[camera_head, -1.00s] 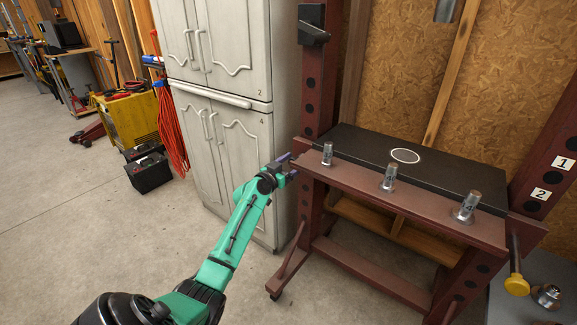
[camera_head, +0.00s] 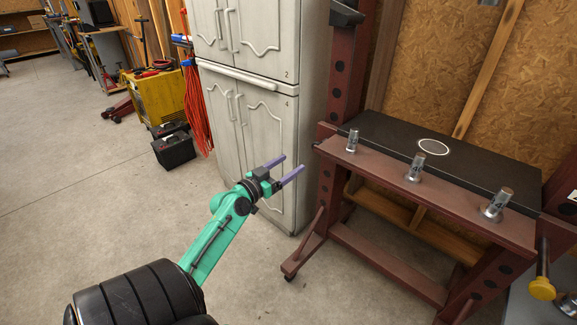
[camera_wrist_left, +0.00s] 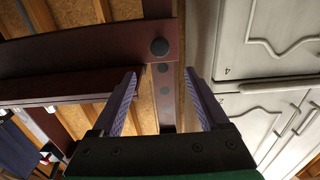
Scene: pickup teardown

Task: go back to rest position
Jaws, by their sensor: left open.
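My left gripper (camera_head: 287,168) is open and empty, its two purple fingers apart. In the head view it is held in the air in front of the white cabinet, left of the dark red press frame. In the left wrist view the open fingers (camera_wrist_left: 165,88) point toward the press post (camera_wrist_left: 162,20), with the cabinet (camera_wrist_left: 265,75) to the right. Nothing is between the fingers. My right gripper does not show.
The dark red press (camera_head: 390,262) carries a black plate (camera_head: 470,168) with a white ring, and several metal cylinders stand along its front. The white cabinet (camera_head: 262,125) is behind my gripper. A black battery (camera_head: 174,150) sits on the floor. Floor at left (camera_head: 80,200) is clear.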

